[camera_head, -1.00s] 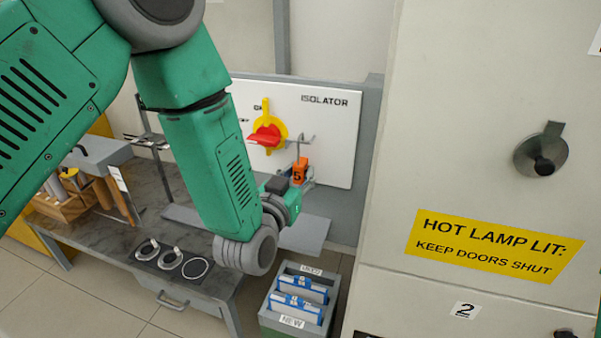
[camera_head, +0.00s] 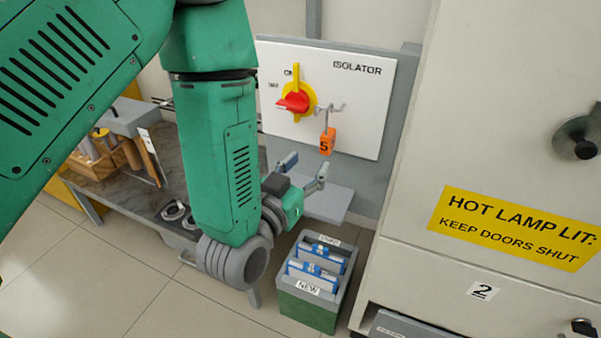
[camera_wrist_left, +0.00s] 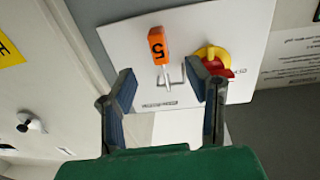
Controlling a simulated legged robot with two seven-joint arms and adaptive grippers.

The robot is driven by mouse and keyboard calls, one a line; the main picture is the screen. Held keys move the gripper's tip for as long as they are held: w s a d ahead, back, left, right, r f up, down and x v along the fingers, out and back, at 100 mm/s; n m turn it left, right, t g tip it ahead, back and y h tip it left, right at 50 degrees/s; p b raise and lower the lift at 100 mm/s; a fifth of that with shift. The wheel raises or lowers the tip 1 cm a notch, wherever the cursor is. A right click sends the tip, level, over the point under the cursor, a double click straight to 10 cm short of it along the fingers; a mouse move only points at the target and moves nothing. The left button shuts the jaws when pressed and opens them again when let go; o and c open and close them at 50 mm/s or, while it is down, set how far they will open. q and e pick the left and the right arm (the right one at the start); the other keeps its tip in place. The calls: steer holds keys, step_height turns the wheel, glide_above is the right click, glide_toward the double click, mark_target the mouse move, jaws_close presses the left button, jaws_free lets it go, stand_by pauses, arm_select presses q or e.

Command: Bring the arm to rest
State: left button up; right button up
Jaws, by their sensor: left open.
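My left arm comes in from the left in the head view, its green forearm hanging down in front of the bench. My left gripper (camera_head: 304,170) is open and empty, below and in front of the isolator panel (camera_head: 360,110). In the head view the tag (camera_head: 327,142) hangs from the hook right of the red and yellow isolator switch (camera_head: 296,100). My right gripper is in neither view.
A green and grey box (camera_head: 310,308) with blue-ended items and NEW and USED labels stands on the floor below the gripper. A large pale cabinet (camera_head: 480,130) with a yellow lamp warning fills the right. The bench (camera_head: 110,185) lies behind my arm at left.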

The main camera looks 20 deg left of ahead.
arm_select(q)
steer(key=s+a+f+g+b, duration=0.15)
steer(key=s+f+g, duration=0.3)
steer(key=f, duration=0.45)
steer(key=s+a+f+g, duration=0.3)
steer(key=s+f+g, duration=0.15)
steer(key=f, duration=0.55)
steer(key=s+a+f+g+y, duration=0.1)
steer(key=s+a+f+g, duration=0.2)
steer(key=s+f, duration=0.3)
steer(key=s+a+f+g+b, duration=0.1)
steer(key=s+a+f+g, duration=0.2)
steer(key=s, duration=0.9)
step_height(320, 180, down, 3)
steer(key=shift+s+a+n+g+y, duration=0.3)
steer(key=shift+g+y, duration=0.1)
steer(key=shift+g, duration=0.8)
steer(key=shift+w+d, duration=0.1)
steer(key=shift+w, duration=0.05)
